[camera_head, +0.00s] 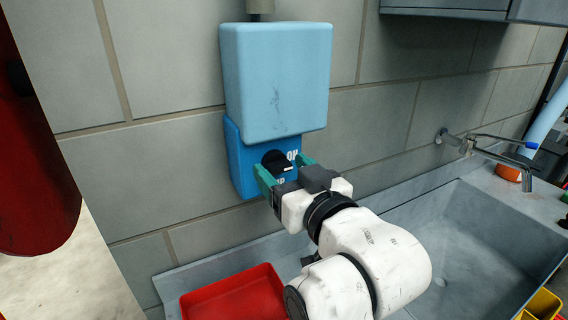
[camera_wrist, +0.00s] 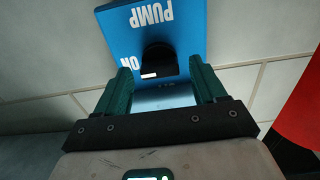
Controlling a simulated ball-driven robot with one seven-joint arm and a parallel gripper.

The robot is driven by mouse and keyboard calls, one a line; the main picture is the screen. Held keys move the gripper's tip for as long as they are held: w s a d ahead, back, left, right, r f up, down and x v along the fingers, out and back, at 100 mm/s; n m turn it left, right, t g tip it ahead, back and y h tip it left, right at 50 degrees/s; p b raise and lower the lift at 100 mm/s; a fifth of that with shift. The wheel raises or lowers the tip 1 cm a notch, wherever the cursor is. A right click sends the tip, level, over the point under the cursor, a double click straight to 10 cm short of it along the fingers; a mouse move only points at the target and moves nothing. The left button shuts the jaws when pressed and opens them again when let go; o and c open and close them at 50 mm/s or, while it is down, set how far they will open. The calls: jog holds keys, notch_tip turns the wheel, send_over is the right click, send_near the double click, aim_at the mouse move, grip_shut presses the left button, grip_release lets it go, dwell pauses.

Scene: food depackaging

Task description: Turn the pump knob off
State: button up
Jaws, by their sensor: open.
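The black pump knob (camera_head: 275,161) sits on the front of a blue pump box (camera_head: 235,165) on the wall. In the wrist view the knob (camera_wrist: 158,58) shows a small white mark at its lower edge, left of centre. The lettering there reads PUMP and ON, upside down, with ON beside the knob. My gripper (camera_head: 284,170) is open in front of the box, its green fingers apart. In the wrist view my gripper (camera_wrist: 160,72) has one finger on each side of the knob, with nothing held. I cannot tell whether the fingers touch the knob or box.
A light blue cover (camera_head: 275,75) overhangs the box. A red tray (camera_head: 235,298) lies below, and a grey sink (camera_head: 480,240) with a tap (camera_head: 480,142) is on the right. A large red object (camera_head: 35,180) stands at the left. The tiled wall is close behind the box.

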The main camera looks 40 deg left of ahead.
jog(key=shift+w+a, duration=0.1)
jog(key=shift+a, duration=0.2)
jog(key=shift+c, duration=0.4)
jog(key=c, duration=0.9)
jog(key=shift+c, duration=0.2)
